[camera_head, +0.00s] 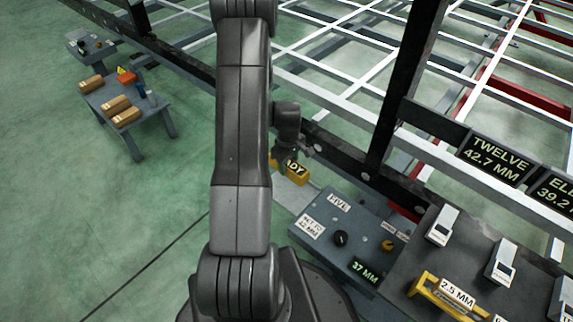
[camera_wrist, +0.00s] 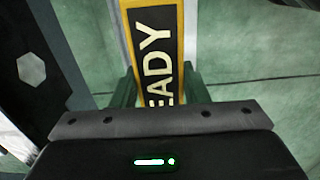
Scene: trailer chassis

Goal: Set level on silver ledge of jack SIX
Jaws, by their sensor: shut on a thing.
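A yellow-edged level with a black face reading "READY" (camera_wrist: 155,45) is between the fingers of my gripper (camera_wrist: 160,86) in the wrist view. I cannot tell whether the level touches the ledge. No label SIX is readable; my arm hides part of that area.
A grey box marked FIVE (camera_head: 340,203), with a knob and a 37 MM display (camera_head: 365,271), stands just right. A dark table (camera_head: 440,255) with gauges and a yellow 2.5 MM piece (camera_head: 455,296) is at lower right. The chassis rail (camera_head: 345,160) runs alongside.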

